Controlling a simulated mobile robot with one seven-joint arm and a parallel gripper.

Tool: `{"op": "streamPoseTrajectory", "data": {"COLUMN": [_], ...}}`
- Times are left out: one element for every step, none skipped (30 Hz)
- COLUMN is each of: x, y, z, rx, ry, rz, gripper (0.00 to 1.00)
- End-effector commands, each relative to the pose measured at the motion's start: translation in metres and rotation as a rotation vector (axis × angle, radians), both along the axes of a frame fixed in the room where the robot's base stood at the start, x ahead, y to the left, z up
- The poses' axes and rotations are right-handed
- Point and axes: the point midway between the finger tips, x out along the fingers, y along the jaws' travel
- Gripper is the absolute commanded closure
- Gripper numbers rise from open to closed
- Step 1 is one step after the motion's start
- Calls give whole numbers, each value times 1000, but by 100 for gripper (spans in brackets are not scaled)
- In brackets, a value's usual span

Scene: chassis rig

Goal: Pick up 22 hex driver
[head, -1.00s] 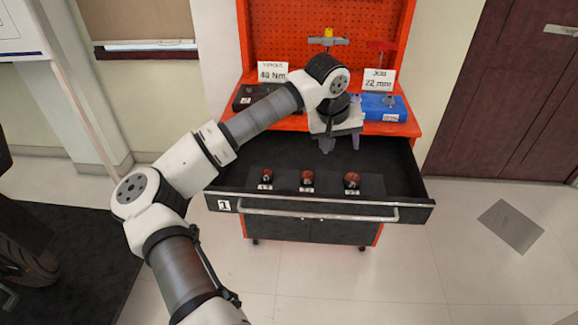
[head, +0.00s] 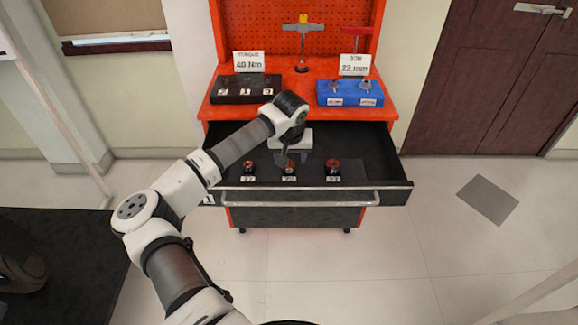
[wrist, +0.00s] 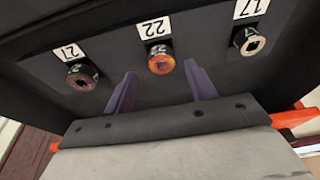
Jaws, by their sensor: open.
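The 22 hex driver (head: 290,168) is the middle of three short round pieces standing in the open drawer. In the wrist view it is an orange-red and dark piece (wrist: 160,62) beside a label reading 22. My gripper (wrist: 161,71) is open, with its two purple fingers pointing toward the 22 driver, one to each side of it in the picture. In the head view my gripper (head: 290,157) is over the drawer, just behind the driver. I cannot tell how far the fingertips are above it.
The 17 driver (wrist: 249,41) and the 27 driver (wrist: 83,76) stand to either side. The open drawer (head: 390,186) has walls and a front handle. A black case (head: 240,90) and a blue case (head: 350,93) lie on the cabinet top.

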Motion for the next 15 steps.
{"op": "streamPoseTrajectory", "data": {"x": [0,1,2,3,4,5,6,7,7,7,7,8,7,7,7], "y": [1,2,3,2,2,2,3,3,3,3,3,3,3,3,3], "z": [-5,-9,-14,-19,-22,-26,-29,-30,-32,-33,-33,-33,-33,-33,-33], "rx": [-4,-4,-4,-5,-3,-3,-2,-1,-1,-1,0,0,0,0,-1], "ry": [4,4,4,3,3,3,2,2,1,1,0,0,0,0,0], "rz": [2,3,2,2,1,1,1,2,2,1,1,1,1,1,1], "gripper": [44,44,44,44,44,44,44,44,44,44,44,44,44,44,44]}}
